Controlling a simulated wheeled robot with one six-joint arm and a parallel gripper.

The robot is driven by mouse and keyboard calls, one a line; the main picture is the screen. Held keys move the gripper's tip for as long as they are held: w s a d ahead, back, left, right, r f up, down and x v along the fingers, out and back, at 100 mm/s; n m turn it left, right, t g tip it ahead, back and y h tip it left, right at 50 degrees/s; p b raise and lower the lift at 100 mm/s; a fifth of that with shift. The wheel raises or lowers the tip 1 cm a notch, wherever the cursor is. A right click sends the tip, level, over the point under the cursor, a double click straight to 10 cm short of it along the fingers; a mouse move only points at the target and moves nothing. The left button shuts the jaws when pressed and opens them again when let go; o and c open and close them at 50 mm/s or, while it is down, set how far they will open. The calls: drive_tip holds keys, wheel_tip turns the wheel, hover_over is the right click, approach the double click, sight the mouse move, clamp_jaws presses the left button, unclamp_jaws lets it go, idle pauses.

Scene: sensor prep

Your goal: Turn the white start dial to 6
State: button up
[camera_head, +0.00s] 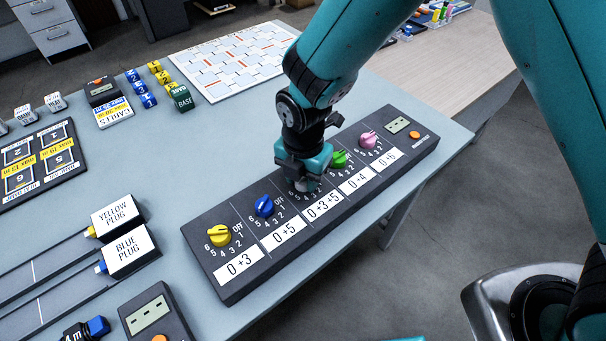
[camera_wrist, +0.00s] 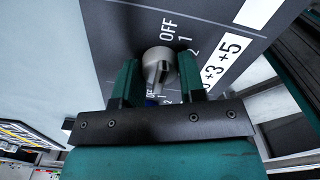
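The white start dial (camera_wrist: 158,62) is the middle dial of the black control panel (camera_head: 228,291). In the wrist view it sits between my two teal fingers, which lie close against its sides. My gripper (camera_head: 304,179) points down over it in the head view and hides most of it. The dial's narrow pointer points to the bottom of the wrist view. OFF, 1 and 2 are readable beside it; the mark at the pointer is hidden. The label "0+3+5" (camera_head: 323,204) is below the dial.
A yellow dial (camera_head: 219,236) and a blue dial (camera_head: 264,206) stand to the left on the panel. A green dial (camera_head: 339,158) and a pink dial (camera_head: 368,140) stand to the right, close to my gripper. A small display (camera_head: 397,125) and an orange button (camera_head: 415,135) are at the far end.

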drive_tip(key=shift+c, duration=0.7)
